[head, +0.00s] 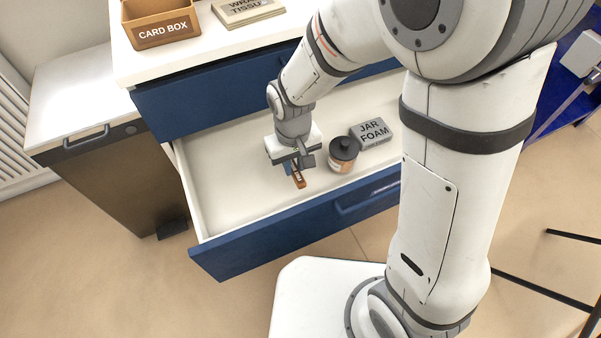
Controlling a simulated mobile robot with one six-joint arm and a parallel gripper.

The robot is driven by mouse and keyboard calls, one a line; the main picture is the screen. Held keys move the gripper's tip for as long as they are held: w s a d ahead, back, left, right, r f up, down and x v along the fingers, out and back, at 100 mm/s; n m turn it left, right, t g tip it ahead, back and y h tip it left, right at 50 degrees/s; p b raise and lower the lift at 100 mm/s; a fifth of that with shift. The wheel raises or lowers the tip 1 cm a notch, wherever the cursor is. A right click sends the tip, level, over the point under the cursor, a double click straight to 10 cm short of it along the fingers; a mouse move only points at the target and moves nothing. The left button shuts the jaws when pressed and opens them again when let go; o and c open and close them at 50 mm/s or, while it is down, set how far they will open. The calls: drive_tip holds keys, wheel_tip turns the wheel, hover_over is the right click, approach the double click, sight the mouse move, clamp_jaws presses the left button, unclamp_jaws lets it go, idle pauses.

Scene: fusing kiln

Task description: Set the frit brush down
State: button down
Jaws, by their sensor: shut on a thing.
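My gripper (296,162) points down inside the open blue drawer (300,228), over its white floor. It is shut on the frit brush (298,180), whose orange-brown part with small lettering shows below the gripper. The rest of the brush is hidden by the gripper. I cannot tell whether the brush touches the drawer floor.
In the drawer, a dark-lidded jar (343,153) stands just right of my gripper, with a grey block marked JAR FOAM (371,133) behind it. The drawer's left part is clear. A card box (160,25) and wrap tissue (246,10) lie on the top. A lidded bin (85,105) stands at left.

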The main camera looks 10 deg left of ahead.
sight(294, 169)
drive_tip(key=shift+s+a+f+b, duration=0.1)
drive_tip(key=shift+f+b, duration=0.7)
drive_tip(key=shift+f, duration=1.2)
drive_tip(key=shift+f, duration=0.2)
drive_tip(key=c, duration=1.3)
unclamp_jaws()
drive_tip(key=shift+r, duration=0.1)
